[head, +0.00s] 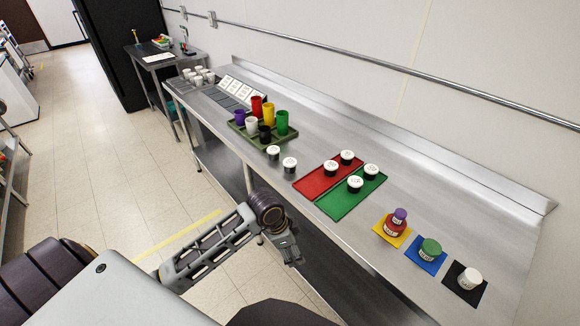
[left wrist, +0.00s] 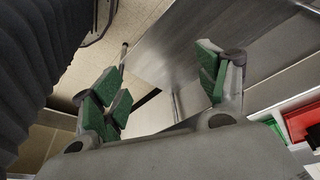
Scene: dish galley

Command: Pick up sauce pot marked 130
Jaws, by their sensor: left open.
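Several small dark pots with white lids stand on the steel counter. Two are on bare metal, a left one (head: 273,152) and a right one (head: 290,164). Two others (head: 331,168) (head: 347,157) stand on a red mat (head: 312,183), and two more (head: 371,171) (head: 355,183) on a green mat (head: 338,207). Their lid marks are too small to read, so I cannot tell which is 130. My left gripper (head: 291,256) is open and empty at the counter's front edge, apart from the pots. Its green pads (left wrist: 163,85) show spread in the left wrist view. My right gripper is not in view.
An olive tray (head: 262,143) holds several coloured cups. At the right, a red jar (head: 395,226), a green-lidded jar (head: 430,250) and a white-lidded jar (head: 469,279) stand on coloured mats. A wall rail (head: 400,88) runs behind. Bare counter lies between the mats.

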